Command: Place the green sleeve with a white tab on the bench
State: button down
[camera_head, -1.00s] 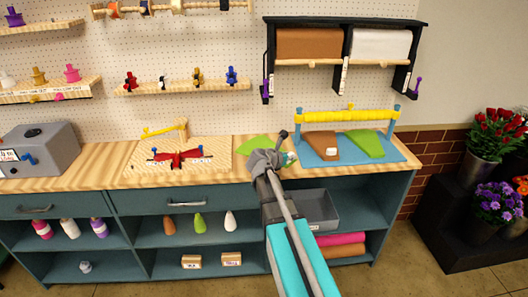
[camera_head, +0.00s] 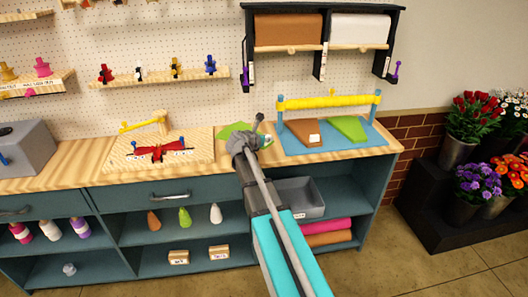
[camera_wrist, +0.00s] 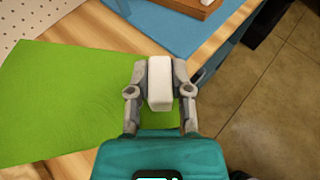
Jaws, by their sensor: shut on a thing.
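A green sleeve (camera_head: 230,130) shows beside my gripper at the bench's back, left of the blue mat. In the wrist view the green sleeve (camera_wrist: 65,100) spreads flat to the left over the wooden bench top. My gripper (camera_wrist: 160,68) is shut on its white tab (camera_wrist: 160,88), a small block between the two fingers. In the head view my gripper (camera_head: 252,136) partly hides the sleeve. Whether the sleeve touches the bench all over, I cannot tell. The bench (camera_head: 80,160) has a pale wooden top.
A blue mat (camera_head: 290,148) with a yellow-barred frame holds a brown sleeve (camera_head: 301,130) and another green sleeve (camera_head: 347,128). A wooden board (camera_head: 120,158) with a red bow lies left. The bench's front edge is close by. Flower buckets (camera_head: 456,152) stand at right.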

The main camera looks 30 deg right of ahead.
jog(key=b, duration=0.6)
send_over(263, 154)
jog(key=f, duration=0.6)
jog(key=shift+s+f, duration=0.15)
jog(key=shift+s, duration=0.25)
jog(key=shift+w+d+f+b, duration=0.1)
jog(key=shift+w+f+b, duration=0.35)
jog(key=shift+f, duration=0.15)
jog(key=shift+f+b, duration=1.4)
jog(key=shift+f, duration=0.15)
jog(key=c, duration=0.5)
grip_release()
jog(key=shift+c, duration=0.2)
jog(key=shift+r, duration=0.2)
